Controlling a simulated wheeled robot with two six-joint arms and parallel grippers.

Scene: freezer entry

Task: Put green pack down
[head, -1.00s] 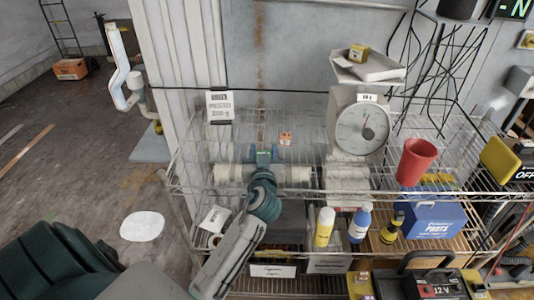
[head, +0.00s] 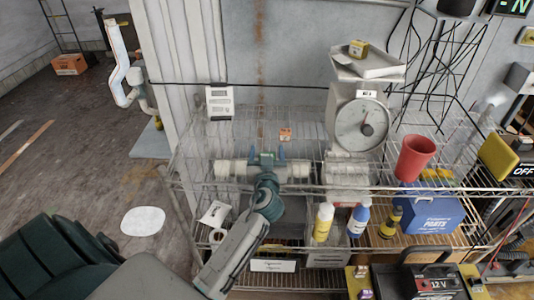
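My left gripper (head: 267,154) reaches over the upper wire shelf (head: 310,190), left of the scale. Its blue fingertips are a little apart, with a small green pack (head: 267,159) between them. The pack is small and mostly hidden by the gripper; I cannot tell whether it touches the shelf. A small orange pack (head: 285,134) lies on the shelf just beyond and to the right of the fingers. My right gripper is not in view.
The scale (head: 358,122) stands right of the gripper, with a yellow pack (head: 358,48) on its tray. A red cup (head: 415,157) is farther right. Bottles (head: 323,222) and a blue box (head: 432,215) stand lower. The shelf's left part looks bare.

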